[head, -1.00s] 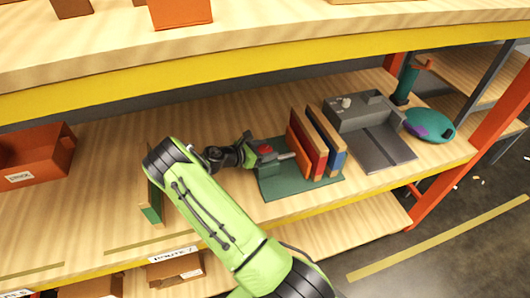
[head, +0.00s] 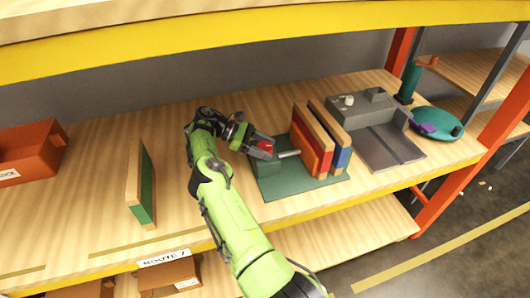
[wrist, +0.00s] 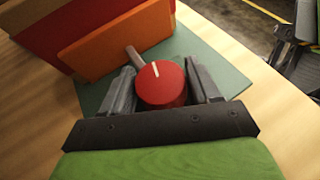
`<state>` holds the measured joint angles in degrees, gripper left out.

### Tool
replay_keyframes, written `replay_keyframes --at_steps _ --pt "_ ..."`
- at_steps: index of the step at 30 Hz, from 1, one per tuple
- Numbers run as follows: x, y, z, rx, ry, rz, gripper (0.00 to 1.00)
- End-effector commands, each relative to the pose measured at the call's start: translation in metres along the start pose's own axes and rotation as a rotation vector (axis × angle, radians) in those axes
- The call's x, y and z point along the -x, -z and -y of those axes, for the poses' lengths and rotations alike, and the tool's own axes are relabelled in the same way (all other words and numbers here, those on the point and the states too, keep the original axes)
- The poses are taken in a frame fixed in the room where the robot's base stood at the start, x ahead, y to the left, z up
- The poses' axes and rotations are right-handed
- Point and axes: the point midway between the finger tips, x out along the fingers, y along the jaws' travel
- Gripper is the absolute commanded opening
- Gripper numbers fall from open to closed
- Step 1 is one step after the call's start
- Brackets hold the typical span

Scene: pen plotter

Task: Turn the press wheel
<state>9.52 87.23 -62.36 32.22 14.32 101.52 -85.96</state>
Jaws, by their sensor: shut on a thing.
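The press wheel is a red round knob (wrist: 161,84) with a white mark on its face, on a grey shaft that runs to an orange board (wrist: 118,40). In the head view the red wheel (head: 265,146) shows at the left side of the press, which stands on a green base (head: 272,183). My gripper (wrist: 163,88) has one grey finger on each side of the wheel and is shut on it. In the head view my gripper (head: 257,147) reaches the wheel from the left, and its fingers partly hide it.
A grey machine (head: 370,130) stands right of the press, with a teal disc (head: 436,124) beyond it. A green and wooden panel (head: 142,185) stands upright at left. An orange bin (head: 28,150) is at far left. The upper shelf (head: 200,48) hangs above.

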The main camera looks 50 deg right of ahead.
Motion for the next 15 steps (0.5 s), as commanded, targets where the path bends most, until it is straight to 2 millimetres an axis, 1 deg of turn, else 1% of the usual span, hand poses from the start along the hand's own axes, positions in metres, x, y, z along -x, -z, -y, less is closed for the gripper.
replay_keyframes --at_steps 1,7,15 --pt "-0.003 0.008 -0.001 0.003 0.013 -0.003 0.31" --pt "-0.002 0.003 0.001 -0.016 0.055 0.015 0.31" --pt "-0.001 -0.005 0.002 -0.032 0.07 0.034 0.31"
